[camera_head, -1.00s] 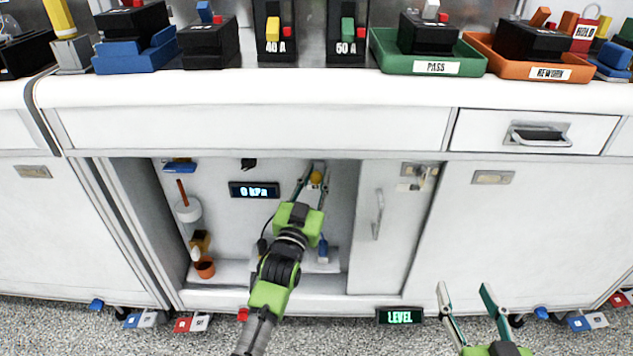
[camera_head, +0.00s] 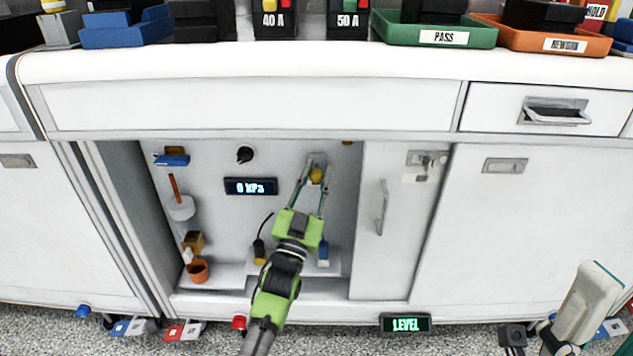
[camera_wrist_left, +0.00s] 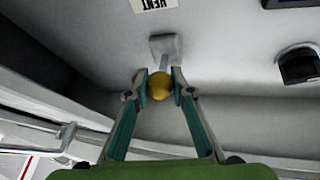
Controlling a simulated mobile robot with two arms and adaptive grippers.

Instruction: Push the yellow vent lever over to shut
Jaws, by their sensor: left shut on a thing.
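The vent lever's yellow ball knob (camera_head: 316,175) is on the back wall inside the open cabinet bay, under a small grey mount (camera_head: 317,159). My left gripper (camera_head: 315,182) reaches up to it and is shut on the knob. In the left wrist view the yellow knob (camera_wrist_left: 159,86) sits between my two teal fingertips, on a short stem below the grey mount (camera_wrist_left: 165,45). A "VENT" label (camera_wrist_left: 152,4) is partly visible above it. My right gripper (camera_head: 575,315) shows only in part, close up at the lower right; its fingers cannot be read.
A display reading "0 kPa" (camera_head: 250,186) is left of the lever. A sliding door panel (camera_head: 385,220) bounds the bay at right. A brush in a white cup (camera_head: 181,207) and a terracotta pot (camera_head: 198,271) are at left. A "LEVEL" display (camera_head: 405,324) sits below the cabinet.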

